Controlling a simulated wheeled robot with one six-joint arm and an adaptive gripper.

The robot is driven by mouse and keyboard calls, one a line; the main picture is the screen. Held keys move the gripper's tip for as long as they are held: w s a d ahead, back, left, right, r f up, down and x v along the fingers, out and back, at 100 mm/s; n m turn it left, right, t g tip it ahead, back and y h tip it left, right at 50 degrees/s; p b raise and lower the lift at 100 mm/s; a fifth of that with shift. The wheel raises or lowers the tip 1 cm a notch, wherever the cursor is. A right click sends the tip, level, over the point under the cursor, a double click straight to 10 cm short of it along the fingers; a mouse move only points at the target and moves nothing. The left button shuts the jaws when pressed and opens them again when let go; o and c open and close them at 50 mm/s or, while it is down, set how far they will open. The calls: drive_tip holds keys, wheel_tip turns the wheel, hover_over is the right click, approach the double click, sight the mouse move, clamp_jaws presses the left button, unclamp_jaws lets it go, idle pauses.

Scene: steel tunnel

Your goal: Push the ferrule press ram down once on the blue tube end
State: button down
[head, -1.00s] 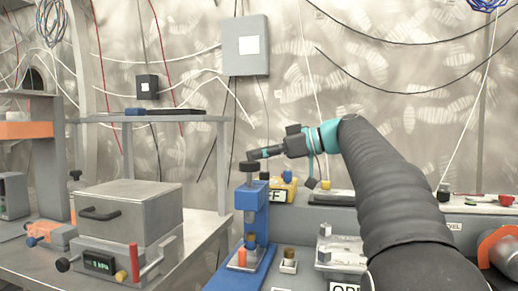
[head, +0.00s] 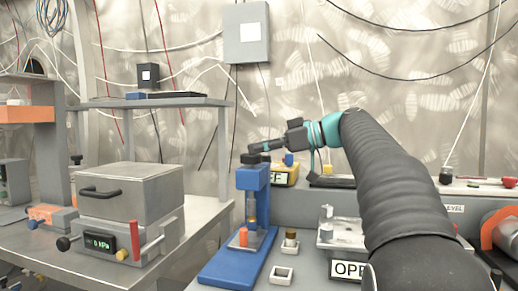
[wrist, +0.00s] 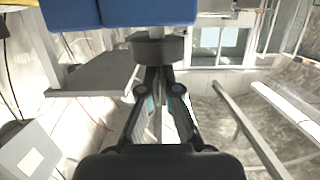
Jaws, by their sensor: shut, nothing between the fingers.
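The ferrule press (head: 254,178) is a blue upright frame on a blue base, left of my arm. Its ram has a round black knob (head: 250,158) on top, sitting close above the frame. A brass-coloured part and an orange piece (head: 243,237) show in the press opening; I cannot clearly make out the blue tube end. My gripper (head: 260,149) is shut and empty, its tips at the knob's top right. In the wrist view the knob (wrist: 158,47) lies just beyond the fingertips (wrist: 164,72), and the blue frame (wrist: 120,12) is behind it. Contact with the knob cannot be told for certain.
A grey lidded box (head: 130,190) with a display stands on the left bench. A shelf (head: 150,103) is behind it. A small white square holder (head: 282,275) and a metal fixture (head: 340,232) are right of the press. Cables hang on the back wall.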

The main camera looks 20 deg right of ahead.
drive_tip(key=shift+f, duration=0.25)
wheel_tip(320, 180, up, 5)
drive_tip(key=p, duration=0.4)
drive_tip(key=shift+r, duration=0.15)
drive_tip(key=v, duration=0.9)
drive_tip(key=shift+s+d+f+b, duration=0.2)
drive_tip(key=shift+d+f+b, duration=0.1)
drive_tip(key=shift+d+b, duration=0.1)
